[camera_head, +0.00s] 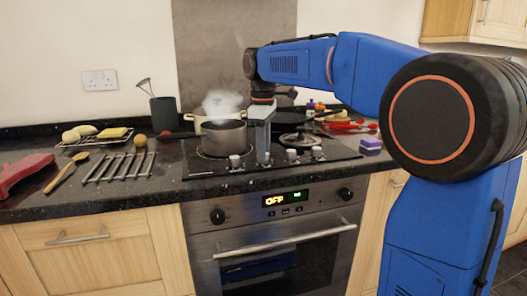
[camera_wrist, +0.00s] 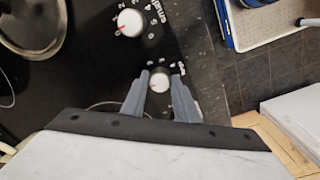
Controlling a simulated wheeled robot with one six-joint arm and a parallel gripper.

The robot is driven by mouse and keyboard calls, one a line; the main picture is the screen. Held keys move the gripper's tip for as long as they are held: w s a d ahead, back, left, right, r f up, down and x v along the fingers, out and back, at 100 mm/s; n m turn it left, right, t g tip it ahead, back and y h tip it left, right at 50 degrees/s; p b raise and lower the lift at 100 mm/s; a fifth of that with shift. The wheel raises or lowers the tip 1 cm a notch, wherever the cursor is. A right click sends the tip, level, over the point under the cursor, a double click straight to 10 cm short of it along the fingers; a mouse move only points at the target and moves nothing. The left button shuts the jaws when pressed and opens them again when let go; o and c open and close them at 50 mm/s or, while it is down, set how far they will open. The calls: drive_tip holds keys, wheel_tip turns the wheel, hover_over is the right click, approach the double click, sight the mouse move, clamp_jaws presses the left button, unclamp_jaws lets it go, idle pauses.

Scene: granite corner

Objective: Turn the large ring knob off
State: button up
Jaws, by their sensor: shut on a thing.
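A row of white hob knobs runs along the front of the black hob. My gripper (camera_head: 264,160) points straight down at this row, its fingers on either side of one knob. In the wrist view, my gripper (camera_wrist: 160,78) is shut on a white knob (camera_wrist: 159,83) with a small red mark; its printed label is too small to read. Another white knob (camera_wrist: 130,22) is beside it with the word "small" printed near it. In the head view, a left knob (camera_head: 234,161) and two right knobs (camera_head: 291,155) (camera_head: 317,152) stand free; the held knob is mostly hidden.
A steaming grey pot (camera_head: 222,137) stands close left of my gripper, with a cream pot (camera_head: 196,120) behind. A purple sponge (camera_head: 370,143) lies right of the hob. The oven front (camera_head: 280,235) is below, its display reading OFF.

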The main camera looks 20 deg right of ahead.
drive_tip(key=o, duration=1.1)
drive_tip(key=shift+c, duration=0.2)
drive_tip(key=shift+r, duration=0.1)
wheel_tip(320, 180, up, 17)
drive_tip(key=shift+s+a+r, duration=0.15)
drive_tip(key=shift+s+a, duration=0.05)
drive_tip(key=shift+s, duration=0.15)
drive_tip(key=shift+s, duration=0.1)
drive_tip(key=s+d+f+m+t, duration=0.1)
drive_tip(key=s+d+f+m, duration=0.1)
drive_tip(key=s+f, duration=0.9)
drive_tip(key=s+d+f+m+t, duration=0.1)
drive_tip(key=s+d+f+m, duration=0.2)
drive_tip(key=s+f, duration=0.7)
drive_tip(key=s+d+f+m+t, duration=0.2)
drive_tip(key=s+f+m, duration=0.4)
drive_tip(key=s+f, duration=0.5)
wheel_tip(320, 180, down, 5)
drive_tip(key=shift+s+d+r, duration=0.1)
drive_tip(key=shift+s+d, duration=0.15)
drive_tip(key=shift+s, duration=0.05)
